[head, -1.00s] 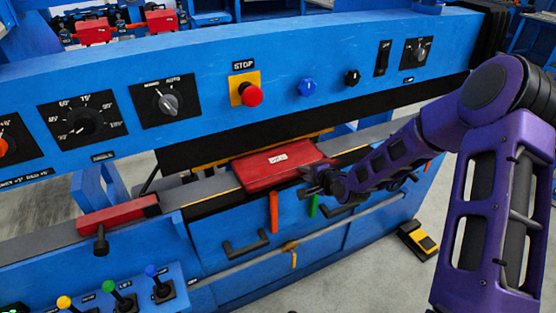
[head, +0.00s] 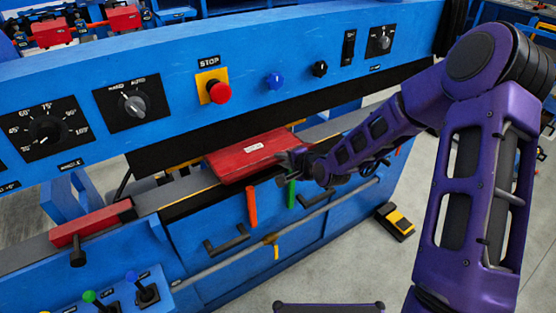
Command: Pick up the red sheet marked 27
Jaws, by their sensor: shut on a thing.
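The red sheet (head: 238,163) lies at the machine's bed under the blue beam, with a small white label on top; the label is too small to read. My gripper (head: 287,161) is at the sheet's right edge, shut on it. The arm reaches in from the right and partly hides the fingers. I cannot tell whether the sheet is lifted clear of the bed.
The blue machine carries a dial, a selector (head: 135,103), a red stop button (head: 219,92) and small knobs. A red stop block (head: 92,222) sits on the bed at left. Levers (head: 147,290) stand at lower left. A yellow-black pedal (head: 395,222) is on the floor.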

